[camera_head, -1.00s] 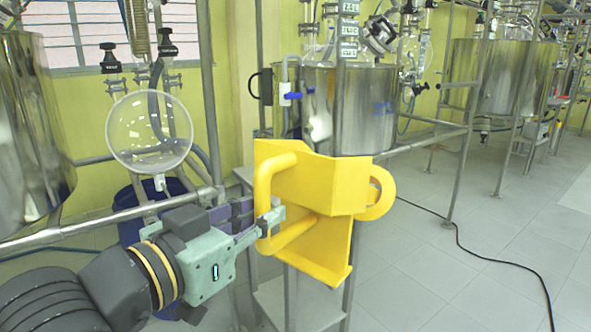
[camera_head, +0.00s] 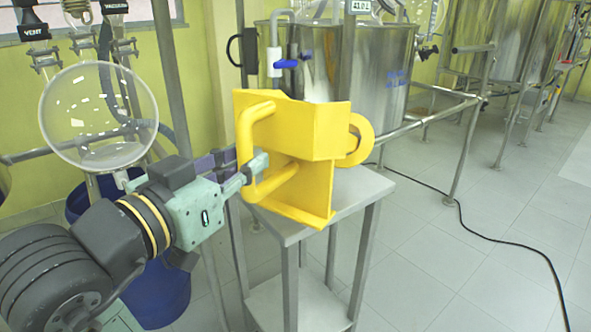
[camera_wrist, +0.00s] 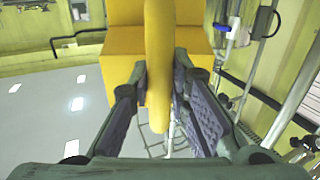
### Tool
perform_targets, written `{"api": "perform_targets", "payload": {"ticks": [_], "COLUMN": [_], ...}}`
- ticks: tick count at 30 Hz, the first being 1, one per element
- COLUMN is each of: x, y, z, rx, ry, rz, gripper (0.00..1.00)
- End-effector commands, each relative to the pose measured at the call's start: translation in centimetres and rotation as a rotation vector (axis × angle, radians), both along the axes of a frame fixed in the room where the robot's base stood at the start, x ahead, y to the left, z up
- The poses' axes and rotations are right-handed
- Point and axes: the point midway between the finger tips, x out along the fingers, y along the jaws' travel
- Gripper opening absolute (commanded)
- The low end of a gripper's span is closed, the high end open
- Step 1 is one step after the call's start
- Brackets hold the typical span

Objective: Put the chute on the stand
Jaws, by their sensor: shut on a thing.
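The chute (camera_head: 300,130) is a yellow angular piece with a looped handle on its left and a ring on its right. My gripper (camera_head: 250,168) is shut on the chute's handle, which also shows between the two fingers in the wrist view (camera_wrist: 158,85). The stand (camera_head: 352,190) is a grey metal table with a square top and a lower shelf. In the head view the chute overlaps the left part of the stand's top. I cannot tell whether the chute touches the top. The chute hides part of the stand.
A round glass flask (camera_head: 98,118) hangs on a frame at the left. A blue bin (camera_head: 160,290) stands on the floor below my arm. A steel reactor vessel (camera_head: 375,70) stands behind the stand. A black cable (camera_head: 490,238) crosses the open floor at the right.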

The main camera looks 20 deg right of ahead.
Motion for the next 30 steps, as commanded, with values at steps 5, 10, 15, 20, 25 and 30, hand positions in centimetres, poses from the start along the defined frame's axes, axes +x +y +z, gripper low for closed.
{"api": "perform_targets", "payload": {"ticks": [5, 10, 15, 20, 25, 30], "x": [1.7, 5.4, 9.9, 13.8, 16.2, 16.8], "y": [-0.4, -0.9, -1.4, -1.9, -2.2, -2.2], "z": [-0.1, -0.4, -0.8, -1.2, -1.4, -2.4], "rx": [-0.017, -0.019, -0.017, -0.016, -0.015, -0.015], "ry": [-0.011, -0.006, -0.006, -0.008, -0.012, -0.012], "rz": [0.017, 0.015, 0.016, 0.016, 0.017, 0.018], "gripper": [0.0, 0.0, 0.0, 0.0, 0.0, 0.0]}}
